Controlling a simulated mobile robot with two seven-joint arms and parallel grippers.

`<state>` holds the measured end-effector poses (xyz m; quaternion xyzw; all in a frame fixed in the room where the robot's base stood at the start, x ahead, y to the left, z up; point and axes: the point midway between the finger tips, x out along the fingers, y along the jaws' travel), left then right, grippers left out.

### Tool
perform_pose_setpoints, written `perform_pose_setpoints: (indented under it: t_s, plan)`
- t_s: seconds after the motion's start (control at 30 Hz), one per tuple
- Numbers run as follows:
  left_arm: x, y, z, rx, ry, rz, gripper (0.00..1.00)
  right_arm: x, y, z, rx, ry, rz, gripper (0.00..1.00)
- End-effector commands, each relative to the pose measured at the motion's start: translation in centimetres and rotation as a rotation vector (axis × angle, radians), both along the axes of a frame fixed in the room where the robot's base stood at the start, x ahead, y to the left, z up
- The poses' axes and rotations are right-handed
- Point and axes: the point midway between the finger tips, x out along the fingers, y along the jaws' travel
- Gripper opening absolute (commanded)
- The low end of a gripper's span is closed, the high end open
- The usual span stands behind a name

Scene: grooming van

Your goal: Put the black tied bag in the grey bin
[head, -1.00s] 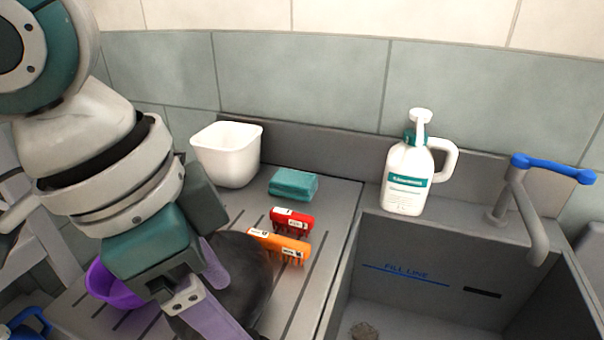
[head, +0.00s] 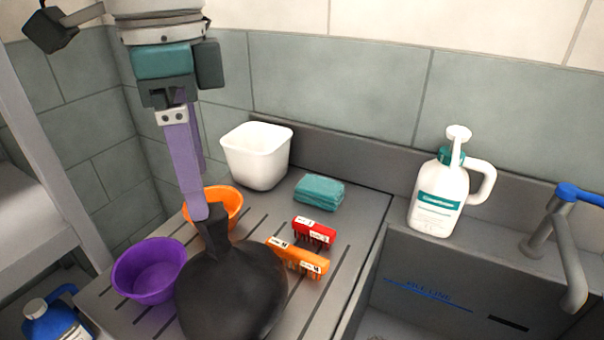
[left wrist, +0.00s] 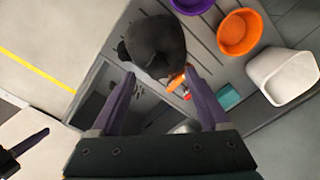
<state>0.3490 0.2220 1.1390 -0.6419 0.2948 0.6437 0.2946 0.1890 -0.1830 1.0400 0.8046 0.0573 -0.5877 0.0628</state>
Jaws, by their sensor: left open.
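The black tied bag (head: 232,290) sits on the grooved grey drainboard, its tied neck (head: 212,238) pointing up. In the left wrist view the bag (left wrist: 157,45) lies beyond my fingertips. My left gripper (head: 200,214) points down at the bag's neck in the head view, its fingers overlapping in the line of sight. In the left wrist view its fingers (left wrist: 160,76) are spread apart, with nothing held between them. A dark part at the lower left of the wrist view looks like my right gripper (left wrist: 26,144); its jaws are unclear. No grey bin is visible.
A purple bowl (head: 150,272), orange bowl (head: 226,208), white tub (head: 257,157), teal sponge or cloth (head: 319,192), red brush (head: 314,231) and orange brush (head: 298,256) surround the bag. A white pump jug (head: 440,200) stands behind the sink (head: 440,290). A blue-tap faucet (head: 560,240) is right.

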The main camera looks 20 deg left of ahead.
Motion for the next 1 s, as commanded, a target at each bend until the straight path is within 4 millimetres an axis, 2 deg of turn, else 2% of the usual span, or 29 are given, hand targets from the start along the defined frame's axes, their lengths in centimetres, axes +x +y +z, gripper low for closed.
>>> perform_pose_setpoints:
  t_s: [0.17,0.4,0.7,1.0]
  plan:
    - [0.0,-0.3,-1.7,-0.001,0.002,0.0,0.79,0.0,0.0,0.2,0.0,-0.001,0.0,0.0]
    - [0.0,-0.7,-5.3,0.0,0.0,0.0,0.79,0.1,0.0,0.4,0.001,-0.002,-0.001,0.0]
    - [0.1,-0.7,-5.8,0.001,-0.002,-0.001,0.79,0.1,0.0,0.4,0.001,-0.003,-0.001,0.0]
    - [0.1,-0.7,-5.8,0.0,-0.003,-0.001,0.46,0.1,0.0,0.4,0.001,-0.004,-0.001,0.0]
